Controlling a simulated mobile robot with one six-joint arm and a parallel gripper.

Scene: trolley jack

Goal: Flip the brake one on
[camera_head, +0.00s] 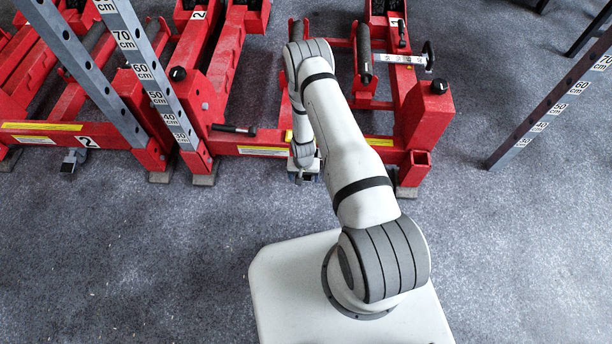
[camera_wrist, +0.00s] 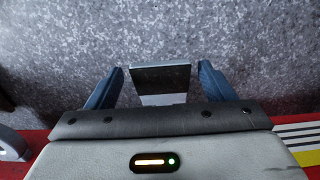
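In the wrist view, a flat dark plate with a pale lower edge (camera_wrist: 160,80), which looks like a brake pedal, lies between the two blue fingers of my gripper (camera_wrist: 161,68). The fingers are apart, with a gap on each side of the plate. I cannot tell its height against the fingertips. In the head view, my gripper (camera_head: 304,168) is low at the front of the right red jack (camera_head: 425,115), and my arm hides the brake there. A grey brake pedal on a castor (camera_head: 72,158) shows at the left jack, beside a label 2.
Red frame with a striped label (camera_wrist: 298,134) lies close at the wrist view's lower edge. Grey uprights with height marks (camera_head: 140,70) stand at left, and another (camera_head: 555,105) at right. A black-handled lever (camera_head: 234,129) sticks out left of my forearm. Carpet in front is clear.

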